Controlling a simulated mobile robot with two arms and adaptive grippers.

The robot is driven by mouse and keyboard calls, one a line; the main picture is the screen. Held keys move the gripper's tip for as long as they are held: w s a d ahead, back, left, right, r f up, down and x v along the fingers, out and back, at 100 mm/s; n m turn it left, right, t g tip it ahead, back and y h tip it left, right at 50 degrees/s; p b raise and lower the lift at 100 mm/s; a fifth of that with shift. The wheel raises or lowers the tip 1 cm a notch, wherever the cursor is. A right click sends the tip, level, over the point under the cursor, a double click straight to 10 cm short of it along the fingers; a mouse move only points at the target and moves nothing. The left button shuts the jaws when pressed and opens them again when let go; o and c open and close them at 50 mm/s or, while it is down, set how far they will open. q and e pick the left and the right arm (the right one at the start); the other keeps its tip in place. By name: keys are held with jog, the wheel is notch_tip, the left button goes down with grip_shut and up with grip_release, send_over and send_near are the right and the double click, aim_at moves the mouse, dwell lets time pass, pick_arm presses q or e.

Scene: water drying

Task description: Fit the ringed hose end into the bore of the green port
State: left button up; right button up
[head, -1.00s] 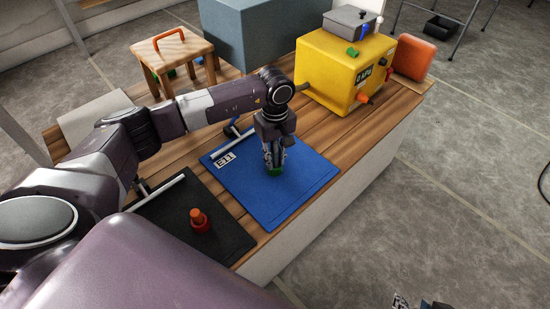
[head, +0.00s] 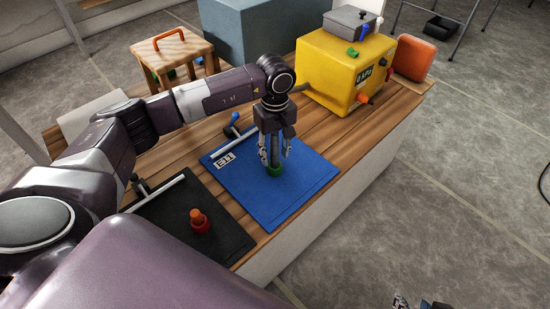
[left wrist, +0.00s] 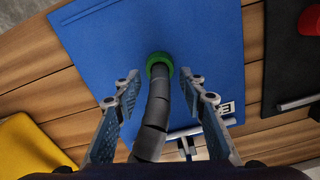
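The green port (head: 274,171) is a green ring on the blue mat (head: 300,192); it also shows in the left wrist view (left wrist: 159,64). A dark grey segmented hose (left wrist: 155,118) stands at the port in the left wrist view, its far end meeting the green ring and appearing to sit within it. How deep it sits is hidden. My left gripper (head: 275,155) is above the port, its fingers spread on both sides of the hose, apart from it. Part of my right gripper (head: 402,301) shows at the bottom edge, mostly cut off.
A red fitting with an orange top (head: 200,219) stands on the black mat (head: 232,238). A yellow box (head: 340,72), a small stool (head: 172,48) and an orange block (head: 413,58) stand farther back. The front of the blue mat is clear.

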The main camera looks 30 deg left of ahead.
pick_arm(q)
notch_tip(320, 180, up, 9)
jog(key=shift+f, duration=0.1)
dwell(0.6)
